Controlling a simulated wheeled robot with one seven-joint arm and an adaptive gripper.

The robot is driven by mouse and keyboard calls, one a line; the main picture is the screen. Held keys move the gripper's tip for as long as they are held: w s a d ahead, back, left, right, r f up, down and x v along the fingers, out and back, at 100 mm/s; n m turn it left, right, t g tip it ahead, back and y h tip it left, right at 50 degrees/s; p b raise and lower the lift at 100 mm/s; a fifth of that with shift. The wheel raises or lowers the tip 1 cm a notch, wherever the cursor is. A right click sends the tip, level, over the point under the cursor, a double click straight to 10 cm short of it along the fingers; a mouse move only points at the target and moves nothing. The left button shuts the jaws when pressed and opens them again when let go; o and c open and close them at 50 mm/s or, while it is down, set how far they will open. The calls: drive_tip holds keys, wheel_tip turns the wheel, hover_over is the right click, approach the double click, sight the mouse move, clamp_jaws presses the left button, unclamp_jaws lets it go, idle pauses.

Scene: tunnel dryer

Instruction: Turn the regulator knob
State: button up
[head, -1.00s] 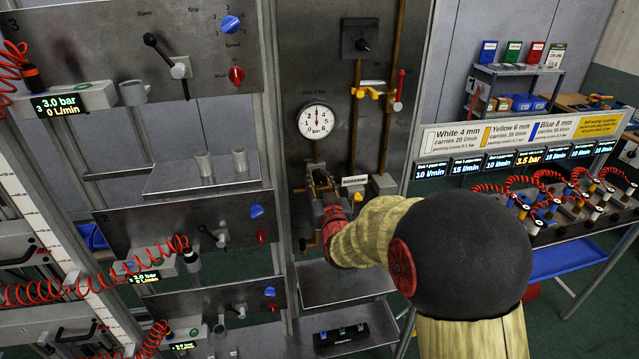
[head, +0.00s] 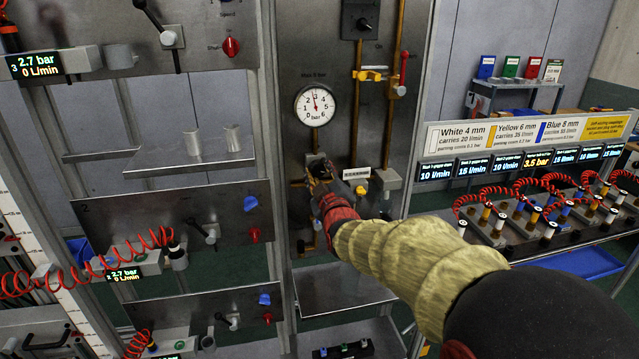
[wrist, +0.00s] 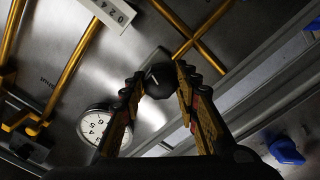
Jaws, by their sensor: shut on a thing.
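The regulator knob (wrist: 160,80) is a dark round knob with a light mark, between my fingertips in the wrist view. My gripper (wrist: 160,86) is shut on it, one finger on each side. In the head view my gripper (head: 318,180) is at the panel just below the round gauge, and it hides most of the knob. The white pressure gauge (head: 315,106) has a red needle pointing near the top, slightly left. It also shows in the wrist view (wrist: 98,124). The displays at left, such as the upper one (head: 35,66), read 2.7 bar and 0 L/min.
Yellow pipes (head: 355,110) with valves run up the panel right of the gauge. A metal shelf (head: 190,158) with two small cylinders juts out at left. A rack with red coiled hoses (head: 500,192) and several displays stands at right. Red coils also hang at lower left.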

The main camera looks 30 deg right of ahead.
drive_tip(key=shift+f+n+b, duration=0.1)
drive_tip(key=shift+n+b, duration=0.45)
drive_tip(key=shift+n, duration=0.15)
drive_tip(key=o, duration=1.1)
drive_tip(key=shift+o, duration=0.3)
drive_tip(key=v, duration=1.2)
